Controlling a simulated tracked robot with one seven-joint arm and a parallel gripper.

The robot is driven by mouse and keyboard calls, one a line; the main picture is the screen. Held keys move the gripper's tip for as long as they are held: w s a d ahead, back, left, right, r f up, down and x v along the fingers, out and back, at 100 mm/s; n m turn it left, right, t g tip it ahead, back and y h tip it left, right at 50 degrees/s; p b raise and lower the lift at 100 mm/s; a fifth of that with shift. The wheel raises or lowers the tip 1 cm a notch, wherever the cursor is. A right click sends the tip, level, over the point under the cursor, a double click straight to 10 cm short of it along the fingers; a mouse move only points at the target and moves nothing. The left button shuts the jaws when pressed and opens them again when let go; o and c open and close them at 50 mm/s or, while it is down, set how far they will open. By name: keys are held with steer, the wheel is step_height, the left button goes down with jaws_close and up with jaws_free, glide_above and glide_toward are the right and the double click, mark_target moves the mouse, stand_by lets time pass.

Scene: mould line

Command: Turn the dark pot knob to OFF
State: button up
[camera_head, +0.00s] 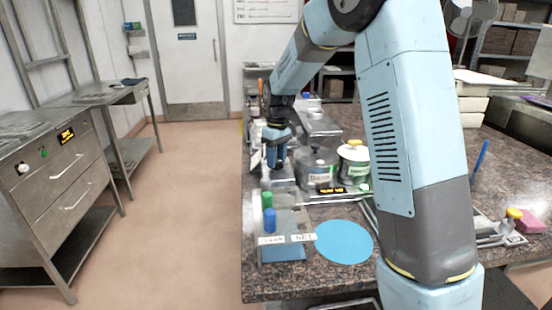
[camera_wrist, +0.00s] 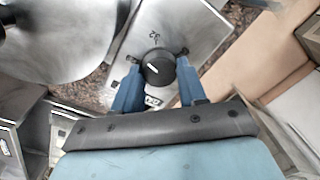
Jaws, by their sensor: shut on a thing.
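The dark knob (camera_wrist: 158,67) is round and black with a short white pointer line, set on a pale metal plate (camera_wrist: 200,30) in the wrist view. The pointer slants toward the upper left of that picture. My gripper (camera_wrist: 157,60) has one blue finger on each side of the knob and is shut on it. In the head view my gripper (camera_head: 275,160) points down at the left side of the counter, and the knob there is hidden. The dark grey pot (camera_head: 317,172) stands just right of it. Small marks show above and below the knob; the lower is partly covered.
A cream pot (camera_head: 353,167) with a yellow-topped lid stands right of the dark pot. A blue round mat (camera_head: 344,242) lies in front. Green and blue items (camera_head: 268,210) stand near the counter's left edge. The floor (camera_head: 190,190) to the left is clear.

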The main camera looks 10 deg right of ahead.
steer(key=n, duration=0.4)
steer(key=shift+n, duration=0.3)
steer(key=n, duration=1)
steer(key=shift+s+n+h, duration=0.1)
steer(key=shift+n+h, duration=0.3)
steer(key=shift+r+n, duration=0.1)
steer(key=shift+n, duration=2.5)
steer(key=o, duration=1)
steer(key=shift+s, duration=0.1)
steer(key=shift+o, duration=0.2)
steer(key=shift+a, duration=0.1)
